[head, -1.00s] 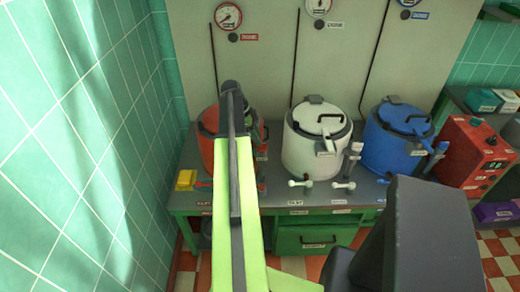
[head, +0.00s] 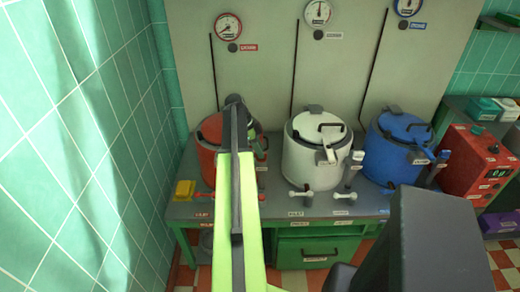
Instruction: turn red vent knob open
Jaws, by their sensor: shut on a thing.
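The red kettle (head: 209,135) stands at the left end of the grey counter, partly hidden behind my arm. My gripper (head: 234,101) is at the back of its lid, seen from behind along the arm. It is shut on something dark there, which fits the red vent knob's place. The knob itself is hidden by the jaws, so its turn angle cannot be told. The white and blue kettles each show a grey block at the same back spot of their lids. A round gauge (head: 228,26) with a red label (head: 250,47) is on the panel above the red kettle.
The white kettle (head: 303,160) and blue kettle (head: 385,150) stand to the right, with a red box (head: 470,158) beyond. A yellow block (head: 185,189) and small taps line the counter front. A green tiled wall (head: 75,150) is close on the left.

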